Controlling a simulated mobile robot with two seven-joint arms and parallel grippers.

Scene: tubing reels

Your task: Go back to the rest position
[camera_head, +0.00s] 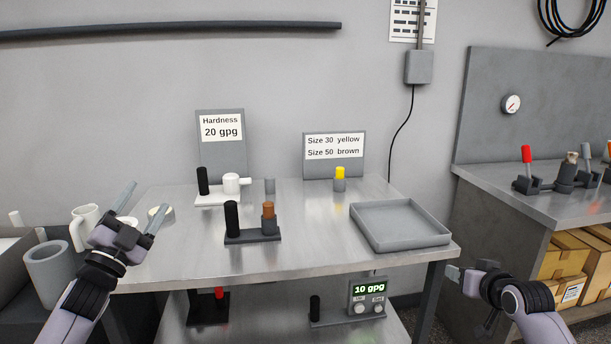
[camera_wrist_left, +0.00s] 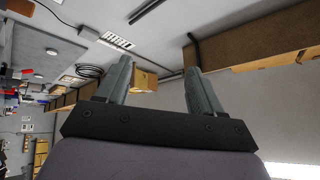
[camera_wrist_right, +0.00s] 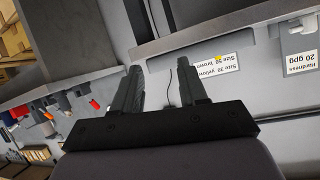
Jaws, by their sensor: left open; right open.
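My left gripper (camera_head: 139,211) is open and empty, raised over the left end of the metal table in the head view. Its two spread fingers also show in the left wrist view (camera_wrist_left: 160,85), with nothing between them. My right gripper (camera_head: 466,272) is off the table's right front corner in the head view, in the gap before the right bench. In the right wrist view its fingers (camera_wrist_right: 163,90) are apart and empty.
The metal table (camera_head: 310,225) bears a grey tray (camera_head: 400,244), a stand with black and brown cylinders (camera_head: 253,238), a yellow-topped piece (camera_head: 340,178) and two signs. A white mug (camera_head: 84,226) stands left. The right bench (camera_head: 500,190) holds fittings. A 10 gpg unit (camera_head: 367,297) sits below.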

